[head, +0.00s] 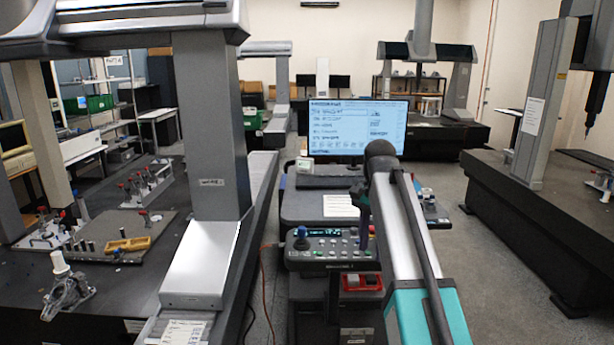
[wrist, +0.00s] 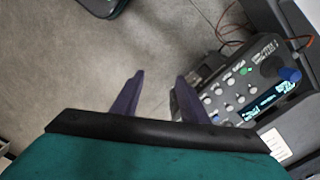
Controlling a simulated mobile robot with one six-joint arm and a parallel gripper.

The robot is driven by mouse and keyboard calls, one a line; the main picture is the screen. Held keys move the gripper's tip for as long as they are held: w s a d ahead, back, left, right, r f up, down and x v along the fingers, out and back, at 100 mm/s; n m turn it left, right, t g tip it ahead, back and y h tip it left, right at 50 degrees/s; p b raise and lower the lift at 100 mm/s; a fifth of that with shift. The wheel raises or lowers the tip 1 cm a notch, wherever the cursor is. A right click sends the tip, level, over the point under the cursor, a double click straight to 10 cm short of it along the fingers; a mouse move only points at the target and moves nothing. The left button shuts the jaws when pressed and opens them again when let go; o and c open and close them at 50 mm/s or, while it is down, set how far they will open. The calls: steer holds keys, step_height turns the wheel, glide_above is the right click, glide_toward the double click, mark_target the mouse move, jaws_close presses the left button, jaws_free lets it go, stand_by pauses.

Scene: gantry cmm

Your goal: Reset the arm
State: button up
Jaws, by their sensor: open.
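My arm reaches forward from the bottom right in the head view, over the right side of a control console (head: 325,255). My gripper (wrist: 160,76) shows in the wrist view as two dark purple fingers, apart and with nothing between them. Grey floor lies beyond them. In the head view a dark finger (head: 363,212) hangs below the arm's end, beside the console; the rest of the gripper is hidden. The console's button panel (wrist: 250,90) is to the right of the fingers in the wrist view, and I see no contact.
A lit monitor (head: 358,127) stands behind the console. On the left, a grey gantry column (head: 212,130) rises by a dark table (head: 110,300) with fixtures. Another dark machine table (head: 520,225) is on the right. Free floor (head: 440,185) lies between.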

steer(key=s+f+g+b, duration=0.2)
steer(key=s+f, duration=0.2)
steer(key=f, duration=1)
steer(key=s+f+g+b, duration=0.15)
steer(key=s+f, duration=0.35)
steer(key=f, duration=0.9)
steer(key=s+f+g+b, duration=0.15)
steer(key=s+f, duration=0.25)
steer(key=f, duration=1)
steer(key=s+f+n+b, duration=0.3)
steer(key=s+f+n, duration=0.8)
steer(key=s+f, duration=1.8)
steer(key=shift+s+f, duration=0.25)
steer(key=shift+f, duration=0.3)
steer(key=shift+c, duration=1.3)
